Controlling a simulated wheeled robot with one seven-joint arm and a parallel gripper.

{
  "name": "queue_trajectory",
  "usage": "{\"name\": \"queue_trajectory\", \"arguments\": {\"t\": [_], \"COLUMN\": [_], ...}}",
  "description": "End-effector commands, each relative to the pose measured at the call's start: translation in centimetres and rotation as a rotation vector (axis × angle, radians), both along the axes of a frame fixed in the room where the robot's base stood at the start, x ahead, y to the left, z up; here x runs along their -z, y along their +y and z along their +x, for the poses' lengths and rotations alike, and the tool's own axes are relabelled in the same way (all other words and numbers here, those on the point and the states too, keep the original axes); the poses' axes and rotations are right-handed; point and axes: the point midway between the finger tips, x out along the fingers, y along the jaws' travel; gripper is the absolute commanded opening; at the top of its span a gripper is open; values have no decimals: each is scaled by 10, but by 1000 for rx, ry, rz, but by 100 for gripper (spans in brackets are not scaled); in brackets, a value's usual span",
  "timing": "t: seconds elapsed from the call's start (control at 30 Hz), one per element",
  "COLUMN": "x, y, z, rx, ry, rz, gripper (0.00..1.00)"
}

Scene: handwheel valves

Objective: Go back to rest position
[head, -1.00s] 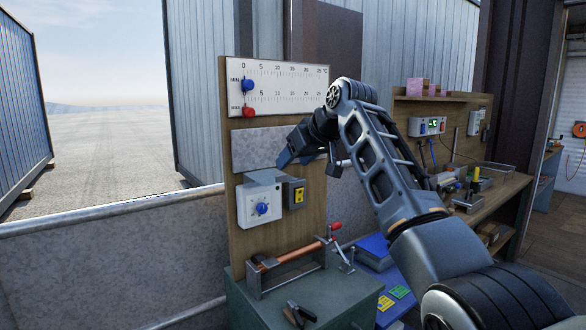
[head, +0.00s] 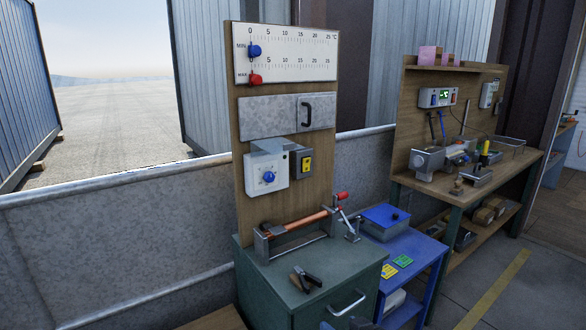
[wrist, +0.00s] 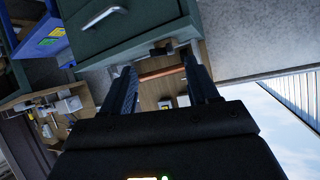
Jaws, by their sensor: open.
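My gripper (wrist: 159,62) shows in the wrist view with its two dark fingers apart. I see nothing held between them; the copper pipe (wrist: 162,72) and wooden panel show beyond the gap. The wrist picture is roughly upside down, with the green cabinet (wrist: 135,25) at the top. In the head view the gripper is out of sight, apart from the wooden panel (head: 246,205). The panel carries a temperature scale board (head: 290,67), a grey plate with a black handle (head: 305,112) and a white box with a blue knob (head: 268,177).
The green cabinet (head: 330,272) holds a clamped copper pipe (head: 300,222) and dark pliers (head: 304,280). A blue table (head: 425,250) and a wooden workbench (head: 520,165) stand to the right. A grey wall (head: 120,245) runs behind. Floor is clear at the lower right.

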Motion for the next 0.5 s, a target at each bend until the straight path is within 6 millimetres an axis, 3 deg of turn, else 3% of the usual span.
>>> {"name": "queue_trajectory", "arguments": {"t": [0.03, 0.2, 0.5], "x": [14, 39, 48], "y": [-6, -26, -58], "z": [-24, -93, -217], "rx": [19, 77, 170], "ry": [1, -26, -78], "rz": [3, 9, 3], "gripper": [60, 60, 60]}}
